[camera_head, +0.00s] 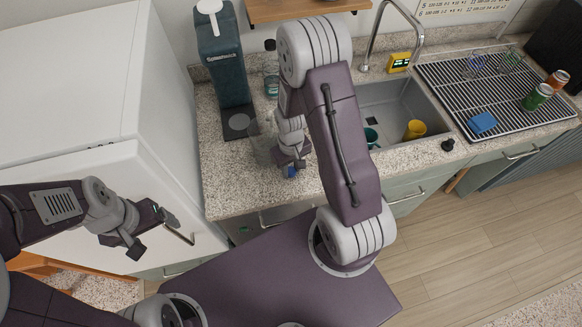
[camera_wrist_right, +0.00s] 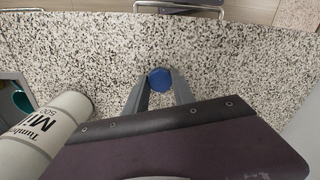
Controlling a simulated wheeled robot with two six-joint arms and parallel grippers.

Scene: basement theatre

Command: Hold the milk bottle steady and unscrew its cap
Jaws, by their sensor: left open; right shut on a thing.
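My right gripper (camera_wrist_right: 158,92) is shut on a blue cap (camera_wrist_right: 159,79), held between its fingertips over the counter; the cap also shows in the head view (camera_head: 291,172). The white milk bottle (camera_wrist_right: 38,140), with dark lettering, is at the lower left of the right wrist view, apart from the cap. Its lower part is cut off by the frame and my gripper body. My left gripper (camera_head: 138,236) is open and empty in front of the white fridge.
The speckled counter (camera_head: 235,185) has a sink (camera_head: 395,105) with a yellow cup (camera_head: 414,130) and a green cup (camera_head: 370,137). A dark coffee machine (camera_head: 221,60) stands at the back left. A drying rack (camera_head: 450,85) holds cans and a blue sponge (camera_head: 482,123).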

